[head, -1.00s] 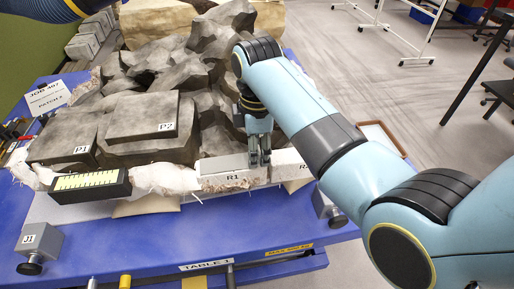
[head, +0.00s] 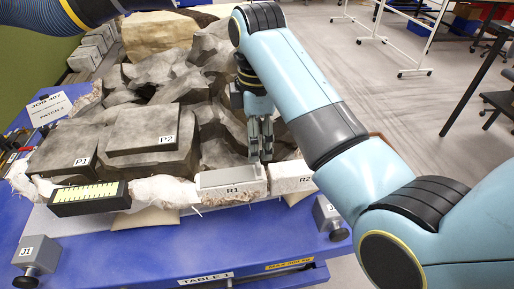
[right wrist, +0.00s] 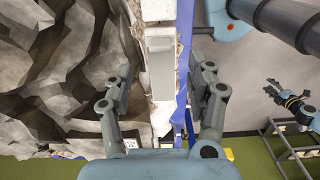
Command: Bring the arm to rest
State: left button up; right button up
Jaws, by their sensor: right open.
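My right gripper (head: 260,152) hangs pointing down just above the back edge of the pale block R1 (head: 232,190), near its right end. In the right wrist view its two fingers (right wrist: 161,82) stand apart with nothing between them, and a pale block (right wrist: 161,70) lies beyond the gap. Block R2 (head: 291,178) sits to the right of R1 along the front edge of the fossil rock. My right arm reaches in from the right. My left gripper (right wrist: 284,93) shows small at the right of the right wrist view; its finger opening is unclear.
The grey rock (head: 185,90) with slabs P1 (head: 65,152) and P2 (head: 145,132) fills the blue table (head: 140,250). Jacks, including J1 (head: 38,255), stand near the front corners.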

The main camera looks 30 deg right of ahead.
dwell(0.3)
jog(key=s+d+f+m+t, duration=0.25)
jog(key=s+d+m, duration=0.4)
jog(key=s, duration=0.45)
jog(key=s+d+r+m+t, duration=0.1)
jog(key=s+r+m, duration=0.1)
jog(key=s+m, duration=0.3)
jog(key=s+r+m, duration=0.2)
jog(key=s+r, duration=0.1)
jog(key=s, duration=0.4)
notch_tip(320, 180, down, 42)
jog(key=s+d+g+b, duration=0.1)
jog(key=s+d+b, duration=0.15)
jog(key=b, duration=1.15)
jog(key=s+f+b, duration=0.5)
jog(key=s+f, duration=0.4)
jog(key=f, duration=0.3)
jog(key=s+d+f+g+b, duration=0.1)
jog(key=s+f+b, duration=0.4)
jog(key=s+f, duration=0.4)
notch_tip(320, 180, down, 4)
jog(key=shift+f+m+h, duration=0.25)
jog(key=shift+m+h, duration=0.1)
jog(key=shift+h, duration=0.05)
